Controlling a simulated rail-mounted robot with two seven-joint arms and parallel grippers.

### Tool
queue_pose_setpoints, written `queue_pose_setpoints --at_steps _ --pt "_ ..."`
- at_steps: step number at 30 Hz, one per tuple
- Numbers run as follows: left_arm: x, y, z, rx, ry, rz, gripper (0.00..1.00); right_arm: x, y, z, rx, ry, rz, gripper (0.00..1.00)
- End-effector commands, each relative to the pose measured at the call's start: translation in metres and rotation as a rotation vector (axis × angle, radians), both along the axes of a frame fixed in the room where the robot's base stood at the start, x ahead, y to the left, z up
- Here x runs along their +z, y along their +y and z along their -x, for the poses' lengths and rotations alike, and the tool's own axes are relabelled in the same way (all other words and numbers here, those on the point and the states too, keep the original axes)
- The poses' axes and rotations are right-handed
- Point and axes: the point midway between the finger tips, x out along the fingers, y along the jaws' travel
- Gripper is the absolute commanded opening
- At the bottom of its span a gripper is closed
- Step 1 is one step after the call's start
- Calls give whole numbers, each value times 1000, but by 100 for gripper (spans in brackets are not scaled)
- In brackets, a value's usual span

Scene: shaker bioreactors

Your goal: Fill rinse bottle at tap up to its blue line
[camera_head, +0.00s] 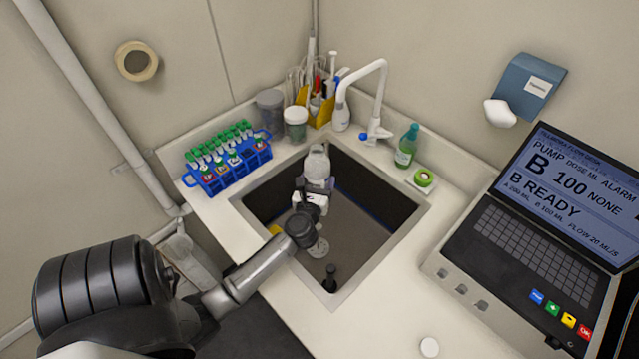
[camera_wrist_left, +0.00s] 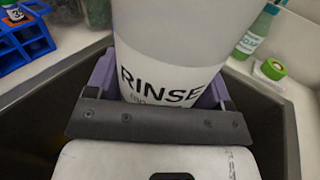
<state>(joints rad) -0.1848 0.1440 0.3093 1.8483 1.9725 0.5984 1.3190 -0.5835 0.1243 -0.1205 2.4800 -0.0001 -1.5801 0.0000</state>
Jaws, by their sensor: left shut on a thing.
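The rinse bottle (camera_head: 317,163) is translucent white and stands about upright over the sink. In the left wrist view its "RINSE" label (camera_wrist_left: 160,88) faces the camera. My left gripper (camera_head: 316,184) is shut on the bottle, with purple pads on both sides of it. I cannot make out a blue line or a water level. The white tap (camera_head: 375,80) arches up at the back of the sink, with a blue knob (camera_head: 364,137) at its base. The bottle is to the left of the tap base. My right gripper is not in view.
The sink (camera_head: 262,196) is dark inside with a pale rim. A blue rack (camera_head: 232,175) with green-capped tubes stands to its left, jars (camera_head: 295,122) behind. A green bottle (camera_head: 407,146) and green tape roll (camera_head: 425,177) are at right. A pump console (camera_head: 520,230) stands further right.

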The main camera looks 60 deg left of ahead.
Motion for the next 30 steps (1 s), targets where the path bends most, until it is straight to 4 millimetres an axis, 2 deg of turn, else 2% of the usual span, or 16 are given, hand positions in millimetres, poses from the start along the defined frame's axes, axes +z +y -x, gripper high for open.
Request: queue_pose_setpoints --at_steps 30 --pt "0 60 -77 1 -1 -1 47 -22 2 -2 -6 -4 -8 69"
